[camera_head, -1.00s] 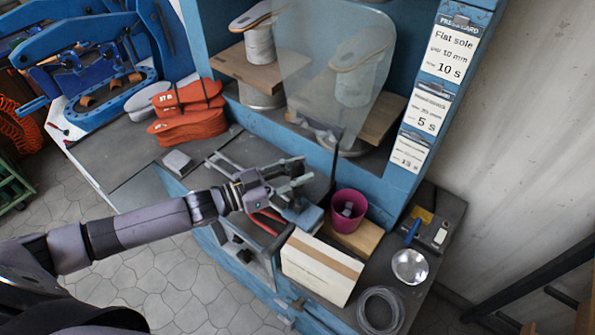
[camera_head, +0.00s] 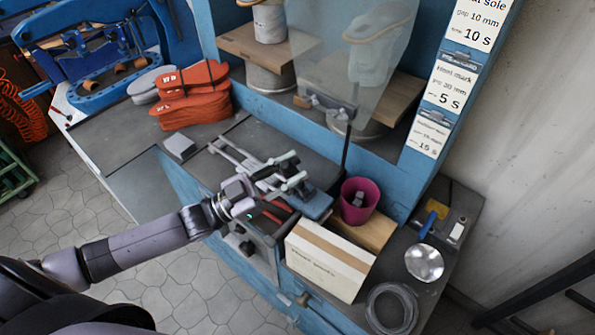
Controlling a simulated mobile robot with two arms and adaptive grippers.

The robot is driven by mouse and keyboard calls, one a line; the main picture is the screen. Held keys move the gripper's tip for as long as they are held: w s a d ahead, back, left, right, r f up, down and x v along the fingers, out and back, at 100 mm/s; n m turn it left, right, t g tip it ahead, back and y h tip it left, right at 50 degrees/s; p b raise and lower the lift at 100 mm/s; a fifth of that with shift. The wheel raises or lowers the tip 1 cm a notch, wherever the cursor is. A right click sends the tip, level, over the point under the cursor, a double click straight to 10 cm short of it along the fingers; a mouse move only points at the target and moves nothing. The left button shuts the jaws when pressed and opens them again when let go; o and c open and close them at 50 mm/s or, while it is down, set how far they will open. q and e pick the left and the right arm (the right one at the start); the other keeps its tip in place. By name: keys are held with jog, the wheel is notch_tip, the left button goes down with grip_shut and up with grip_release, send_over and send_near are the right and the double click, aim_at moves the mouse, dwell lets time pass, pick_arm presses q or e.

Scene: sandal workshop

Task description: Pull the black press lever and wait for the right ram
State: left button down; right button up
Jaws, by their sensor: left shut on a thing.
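My left gripper (camera_head: 290,170) reaches in from the left over the press bench. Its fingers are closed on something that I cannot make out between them. A thin black rod (camera_head: 346,150) stands upright just right of the fingertips, apart from them. I cannot tell whether it is the press lever. The right ram (camera_head: 375,65) of the blue press is behind a clear shield (camera_head: 318,60), above a wooden plate (camera_head: 398,100). The left ram (camera_head: 269,23) is over another wooden plate (camera_head: 240,45). My right gripper is not in view.
A magenta cup (camera_head: 372,205) and a white-and-brown box (camera_head: 325,265) stand close right of my gripper. A blue block (camera_head: 316,205) lies under the fingers. Orange soles (camera_head: 195,100) are stacked at the back left. A wire coil (camera_head: 392,308) lies at front right.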

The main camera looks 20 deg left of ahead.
pick_arm(q)
jog(key=shift+s+a+f+m+h+b, duration=0.25)
jog(key=shift+s+f+m+h+b, duration=0.3)
jog(key=shift+s+b, duration=0.3)
jog(key=shift+w+r, duration=0.1)
jog(key=shift+w, duration=0.05)
jog(key=c, duration=1.3)
grip_release()
jog(key=shift+a, duration=0.1)
jog(key=v, duration=1.2)
